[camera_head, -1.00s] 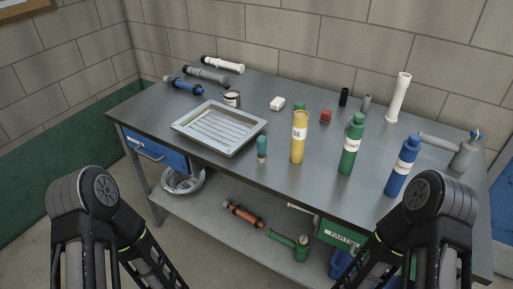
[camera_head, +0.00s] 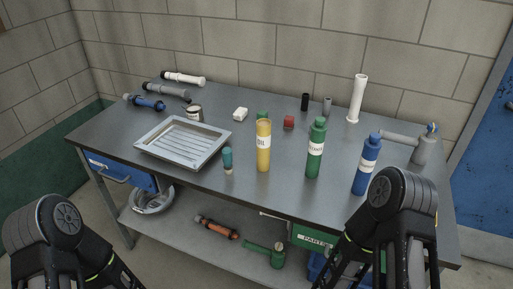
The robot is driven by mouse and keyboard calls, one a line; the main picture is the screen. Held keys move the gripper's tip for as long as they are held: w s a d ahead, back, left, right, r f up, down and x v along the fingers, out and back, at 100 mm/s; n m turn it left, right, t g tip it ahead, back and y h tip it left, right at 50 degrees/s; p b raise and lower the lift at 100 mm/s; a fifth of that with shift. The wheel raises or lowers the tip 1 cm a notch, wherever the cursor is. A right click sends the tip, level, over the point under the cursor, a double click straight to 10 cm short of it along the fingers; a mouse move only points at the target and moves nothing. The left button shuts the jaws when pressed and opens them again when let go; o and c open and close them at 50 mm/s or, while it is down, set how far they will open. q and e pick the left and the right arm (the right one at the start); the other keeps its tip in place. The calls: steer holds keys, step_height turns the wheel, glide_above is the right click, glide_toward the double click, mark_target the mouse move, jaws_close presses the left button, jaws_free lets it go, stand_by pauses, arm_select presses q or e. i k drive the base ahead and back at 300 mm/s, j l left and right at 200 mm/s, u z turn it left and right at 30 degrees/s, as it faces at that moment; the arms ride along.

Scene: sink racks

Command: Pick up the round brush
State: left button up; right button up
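A small upright piece with a teal top and a pale lower end (camera_head: 228,161) stands near the front edge of the workbench (camera_head: 330,206), just right of the metal tray. It may be the round brush, but it is too small to be sure. My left arm shows at the lower left and my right arm at the lower right, in front of the bench. The fingers of both grippers are out of the picture. Neither arm touches the teal-topped piece.
The tray (camera_head: 144,152) is left of it; a yellow oil bottle (camera_head: 263,155), green bottle (camera_head: 315,162) and blue bottle (camera_head: 364,172) stand to its right. Pipes lie at the back left, and a white tube (camera_head: 357,97) stands behind. The lower shelf holds an orange cylinder (camera_head: 216,228).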

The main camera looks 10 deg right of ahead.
mark_target(227, 152)
steer(key=i+j, duration=0.15)
steer(key=j, duration=0.2)
steer(key=i+j+z, duration=0.1)
steer(key=j, duration=0.25)
steer(key=i+j, duration=0.15)
steer(key=j, duration=0.2)
steer(key=i+j+z, duration=0.15)
steer(key=j, duration=0.25)
steer(key=i+j, duration=0.1)
steer(key=j, duration=0.25)
steer(key=i+j+z, duration=0.1)
steer(key=j, duration=0.3)
